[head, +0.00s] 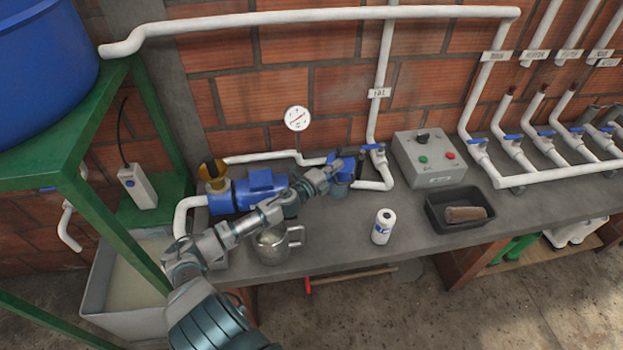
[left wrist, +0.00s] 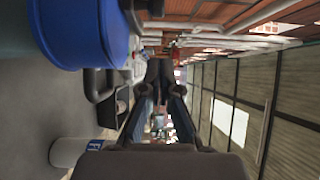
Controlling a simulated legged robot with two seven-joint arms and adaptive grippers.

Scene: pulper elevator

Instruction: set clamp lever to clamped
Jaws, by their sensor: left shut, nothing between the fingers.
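My left gripper (head: 328,174) reaches in over the bench from the left and ends beside a small blue housing (head: 345,168) on the pipe line. In the left wrist view its fingers (left wrist: 160,75) are shut and empty. A large blue rounded body (left wrist: 75,30) stands close beside the fingers in that view, with a dark curved tube (left wrist: 97,88) below it. I cannot clearly make out the clamp lever or its position; the gripper partly covers the housing. My right gripper is not in view.
The blue pump (head: 245,190) and a metal jug (head: 272,246) lie near my left arm. A white bottle (head: 382,227), a black tray (head: 437,219) and a grey control box (head: 428,160) stand to the right. Blue-handled valves (head: 478,142) line the wall side. Bare bench lies before the housing.

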